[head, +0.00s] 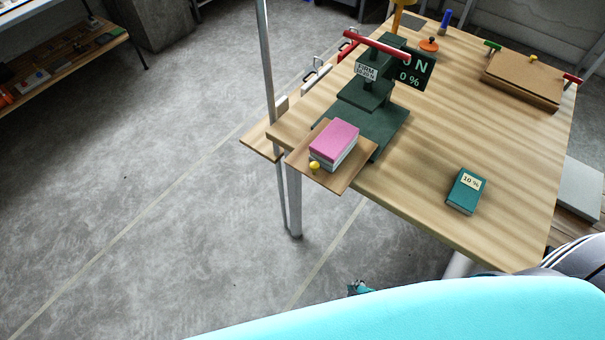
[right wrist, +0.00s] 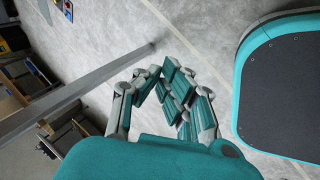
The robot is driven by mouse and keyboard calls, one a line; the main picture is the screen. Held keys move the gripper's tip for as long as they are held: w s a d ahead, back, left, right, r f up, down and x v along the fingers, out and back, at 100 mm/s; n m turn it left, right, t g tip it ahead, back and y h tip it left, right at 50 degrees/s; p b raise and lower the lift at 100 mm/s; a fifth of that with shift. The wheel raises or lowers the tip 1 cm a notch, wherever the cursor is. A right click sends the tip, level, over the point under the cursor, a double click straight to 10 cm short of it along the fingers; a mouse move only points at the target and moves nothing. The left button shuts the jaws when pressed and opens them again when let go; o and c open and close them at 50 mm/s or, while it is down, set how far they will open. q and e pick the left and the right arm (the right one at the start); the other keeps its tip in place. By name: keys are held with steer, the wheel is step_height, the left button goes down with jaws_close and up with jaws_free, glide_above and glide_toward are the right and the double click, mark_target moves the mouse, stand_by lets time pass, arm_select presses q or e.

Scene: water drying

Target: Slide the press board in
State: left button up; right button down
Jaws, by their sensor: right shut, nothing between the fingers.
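The dark green press (head: 375,115) with a red bar handle (head: 376,47) stands at the table's left edge. The wooden press board (head: 345,178) sticks out from the press toward the front, past the table's edge. A pink-topped book (head: 335,141) lies on the board, and a yellow knob (head: 314,165) is at the board's outer end. My right gripper (head: 358,288) is low in front of the table, well apart from the board. In the right wrist view its fingers (right wrist: 185,98) are shut and empty above the floor. My left gripper is out of view.
A teal book marked 10 % (head: 466,191) lies on the table's front part. Wooden boards (head: 524,78) lie at the far right. A metal post (head: 269,90) rises beside the table's left corner. The floor (head: 150,200) left of the table is clear.

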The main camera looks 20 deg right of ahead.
mark_target(347, 146)
steer(key=w+a+r+n+t+y+b, duration=0.1)
steer(key=w+a+r+n+t, duration=0.2)
steer(key=r, duration=0.5)
steer(key=w+a+r+n+t+b, duration=0.15)
steer(key=w+a+r, duration=0.3)
steer(key=r, duration=0.45)
steer(key=a+r+n+t+y+b, duration=0.1)
steer(key=a+r+t, duration=0.15)
steer(key=r, duration=0.75)
steer(key=a+r+t, duration=0.1)
steer(key=r+t, duration=0.2)
steer(key=r, duration=0.6)
arm_select(q)
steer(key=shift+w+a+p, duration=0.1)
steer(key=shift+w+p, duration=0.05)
steer(key=shift+p, duration=1.85)
arm_select(e)
steer(key=w+d+f, duration=0.2)
steer(key=w, duration=1)
steer(key=shift+w, duration=0.15)
